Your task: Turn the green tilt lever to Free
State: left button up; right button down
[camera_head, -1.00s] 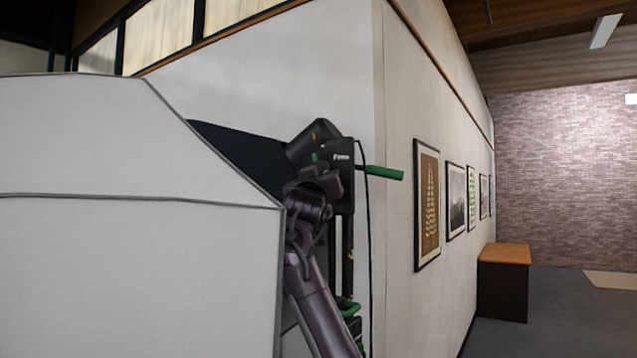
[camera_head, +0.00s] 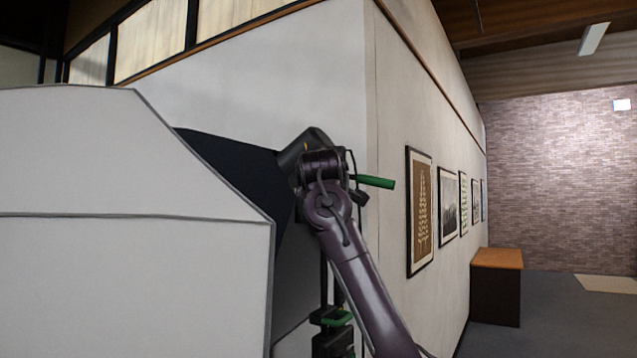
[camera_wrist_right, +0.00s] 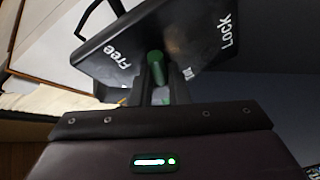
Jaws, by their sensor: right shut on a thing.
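The green tilt lever (camera_wrist_right: 155,67) stands out from a black plate (camera_wrist_right: 195,45) in the right wrist view. The plate has white lettering, "Free" to the left of the lever and "Lock" to the right. My right gripper (camera_wrist_right: 160,88) is shut on the lever, one finger on either side. In the head view my right arm reaches up to the black tripod head (camera_head: 297,150) and covers the lever and the plate's lettering. Which word the lever points at cannot be told. My left gripper is not in view.
A green handle (camera_head: 375,182) sticks out to the right of the head. A large pale box shape (camera_head: 120,210) fills the left, with a dark panel (camera_head: 230,165) behind it. A white wall with framed pictures (camera_head: 420,212) runs to the right, near a low cabinet (camera_head: 497,258).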

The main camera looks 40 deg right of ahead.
jog(key=shift+r+n+g+y, duration=0.2)
jog(key=shift+n+g, duration=0.25)
jog(key=shift+n, duration=0.5)
jog(key=shift+r+n+g+y, duration=0.1)
jog(key=shift+r+n+g, duration=0.25)
jog(key=shift+n, duration=0.6)
jog(key=shift+f, duration=0.1)
jog(key=c, duration=1.5)
grip_release()
jog(key=shift+w+a, duration=0.1)
jog(key=shift+a, duration=0.05)
jog(key=shift+o, duration=0.3)
jog(key=shift+w+a, duration=0.15)
jog(key=shift+w, duration=0.05)
jog(key=b+v, duration=0.4)
jog(key=v, duration=0.3)
jog(key=shift+s+a+b, duration=0.3)
jog(key=shift+d, duration=0.1)
